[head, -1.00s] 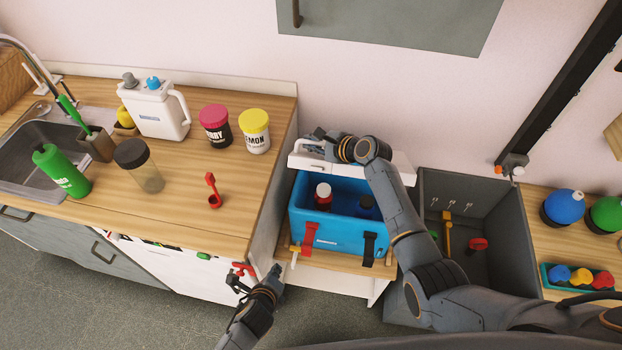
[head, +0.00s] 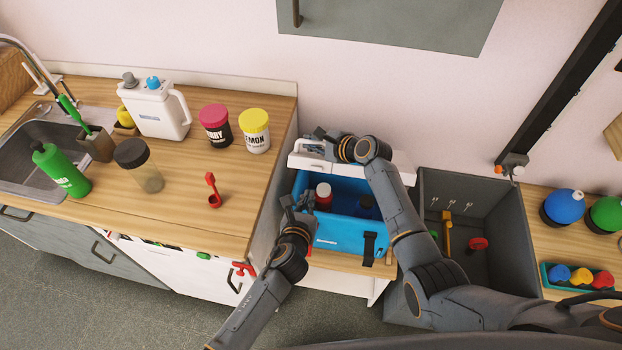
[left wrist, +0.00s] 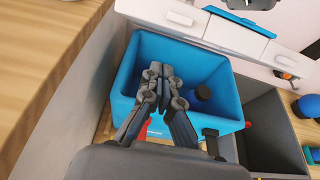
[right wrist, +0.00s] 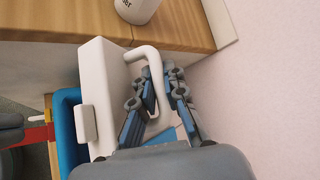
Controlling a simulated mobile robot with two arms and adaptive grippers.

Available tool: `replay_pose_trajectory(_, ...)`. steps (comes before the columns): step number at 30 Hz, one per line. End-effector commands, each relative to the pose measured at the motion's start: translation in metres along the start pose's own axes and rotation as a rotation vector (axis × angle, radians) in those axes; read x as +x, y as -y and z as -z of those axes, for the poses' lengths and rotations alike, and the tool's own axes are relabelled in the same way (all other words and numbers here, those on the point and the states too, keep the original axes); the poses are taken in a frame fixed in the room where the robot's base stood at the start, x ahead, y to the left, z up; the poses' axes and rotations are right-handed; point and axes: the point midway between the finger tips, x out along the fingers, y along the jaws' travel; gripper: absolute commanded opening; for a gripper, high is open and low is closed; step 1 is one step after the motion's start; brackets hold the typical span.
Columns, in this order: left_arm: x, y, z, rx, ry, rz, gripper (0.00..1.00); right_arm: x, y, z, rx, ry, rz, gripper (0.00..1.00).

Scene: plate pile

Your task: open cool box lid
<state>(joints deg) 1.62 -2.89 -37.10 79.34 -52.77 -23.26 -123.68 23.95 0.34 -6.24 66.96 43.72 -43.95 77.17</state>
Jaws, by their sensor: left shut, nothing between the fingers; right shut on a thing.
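The blue cool box (head: 345,236) stands on a low wooden shelf between the counter and a grey bin; it also fills the left wrist view (left wrist: 190,60). Its white lid (head: 400,165) is swung up at the back, and the inside shows. A red bottle with a white cap (head: 324,192) and a dark bottle (head: 365,204) are inside. My right gripper (head: 314,146) is shut on the lid's white handle (right wrist: 152,68), seen in the right wrist view. My left gripper (head: 300,204) is shut and empty above the box's front left corner; its fingertips (left wrist: 157,72) show over the opening.
The wooden counter (head: 120,215) rises close on the left of the box, with jars, a jug and a red scoop on it. The grey bin (head: 505,240) is close on the right, holding tools. The wall is right behind the lid.

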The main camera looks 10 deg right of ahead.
Motion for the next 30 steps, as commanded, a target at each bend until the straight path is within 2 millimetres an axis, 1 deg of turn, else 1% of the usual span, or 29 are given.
replay_pose_trajectory(1, 0.01, 0.0, -0.001, -0.001, 0.001, -0.001, 0.0, 0.0, 0.001, 0.0, -0.001, 0.0, 0.002, 0.0)
replay_pose_trajectory(4, 0.026, 0.001, -0.001, -0.002, 0.0, 0.0, 0.0, 0.0, 0.001, 0.0, 0.0, 0.0, 0.002, 0.0)
replay_pose_trajectory(6, 0.026, 0.0, -0.016, -0.001, 0.006, 0.0, 0.0, 0.0, 0.001, 0.0, 0.0, 0.0, 0.002, 0.0)
replay_pose_trajectory(9, 0.029, 0.0, -0.027, 0.0, 0.004, 0.001, 0.0, 0.0, 0.001, 0.0, 0.0, 0.0, 0.002, 0.0)
replay_pose_trajectory(12, 0.031, 0.0, -0.034, -0.001, 0.002, 0.0, 0.0, 0.0, 0.001, 0.0, 0.0, 0.0, 0.002, 0.0)
replay_pose_trajectory(15, 0.032, 0.0, -0.038, 0.0, 0.001, 0.0, 0.0, 0.0, 0.001, 0.0, 0.0, 0.0, 0.002, 0.0)
replay_pose_trajectory(26, 0.032, 0.0, -0.04, 0.0, 0.001, 0.0, 0.0, 0.0, 0.001, 0.0, 0.0, -0.001, 0.002, 0.0)
replay_pose_trajectory(30, 0.035, -0.001, -0.052, 0.004, 0.005, 0.0, 0.0, 0.0, 0.001, 0.0, 0.0, -0.001, 0.001, 0.0)
